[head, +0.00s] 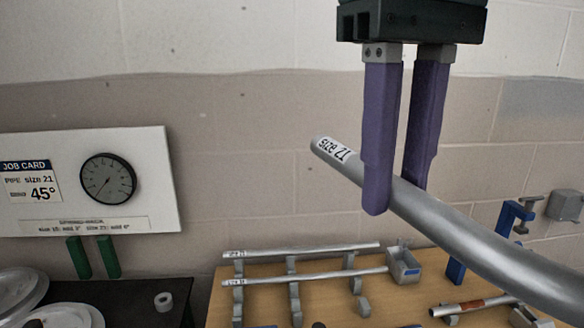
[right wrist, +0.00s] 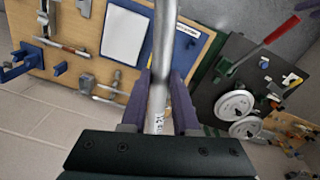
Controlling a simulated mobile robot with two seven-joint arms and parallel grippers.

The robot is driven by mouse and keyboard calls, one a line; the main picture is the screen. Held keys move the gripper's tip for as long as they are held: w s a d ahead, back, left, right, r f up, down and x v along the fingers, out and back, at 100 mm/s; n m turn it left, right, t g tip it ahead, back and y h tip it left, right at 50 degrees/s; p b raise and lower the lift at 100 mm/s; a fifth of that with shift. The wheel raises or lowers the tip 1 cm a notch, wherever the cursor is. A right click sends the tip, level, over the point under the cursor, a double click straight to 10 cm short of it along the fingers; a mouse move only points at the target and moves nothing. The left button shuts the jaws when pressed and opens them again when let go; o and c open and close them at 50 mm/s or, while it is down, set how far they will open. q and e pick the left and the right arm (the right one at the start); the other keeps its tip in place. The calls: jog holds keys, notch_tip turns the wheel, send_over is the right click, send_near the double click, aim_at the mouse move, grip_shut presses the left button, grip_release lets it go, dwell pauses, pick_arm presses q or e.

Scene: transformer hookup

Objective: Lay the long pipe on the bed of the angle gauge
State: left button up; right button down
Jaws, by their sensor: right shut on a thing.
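My right gripper (head: 397,195) is shut on the long silver pipe (head: 480,245), with one purple finger on each side of it. The pipe is held in the air, high above the wooden board. Its end marked "size 21" points up and left; the other end runs out of the picture at lower right. In the right wrist view the pipe (right wrist: 164,45) runs up from between the fingers (right wrist: 160,105). I cannot make out the angle gauge's bed for certain. A round dial (head: 108,179) shows on the white wall panel. My left gripper is not in view.
Two labelled pipes (head: 320,276) lie on grey rests on the wooden board (head: 222,303). A grey box (head: 404,266) and a blue bracket (head: 510,217) stand at its right. White discs (head: 62,318) and a grey ring (head: 163,301) lie on the dark table at left.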

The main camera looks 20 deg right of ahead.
jog(key=w+a+f+n+b, duration=0.1)
jog(key=f+n+b, duration=0.3)
jog(key=f, duration=0.8)
jog(key=w+a+f+n+b, duration=0.1)
jog(key=a+f+n+b, duration=0.2)
jog(key=f, duration=1)
jog(key=w+a+f+n+b, duration=0.1)
jog(key=f+n+b, duration=0.5)
jog(key=f, duration=0.6)
jog(key=shift+w+a+f+n+b, duration=0.25)
jog(key=shift+w+a+n+b, duration=0.1)
jog(key=shift+a+n, duration=0.55)
jog(key=shift+r, duration=0.1)
jog(key=shift+f+b, duration=0.75)
jog(key=shift+f, duration=1.4)
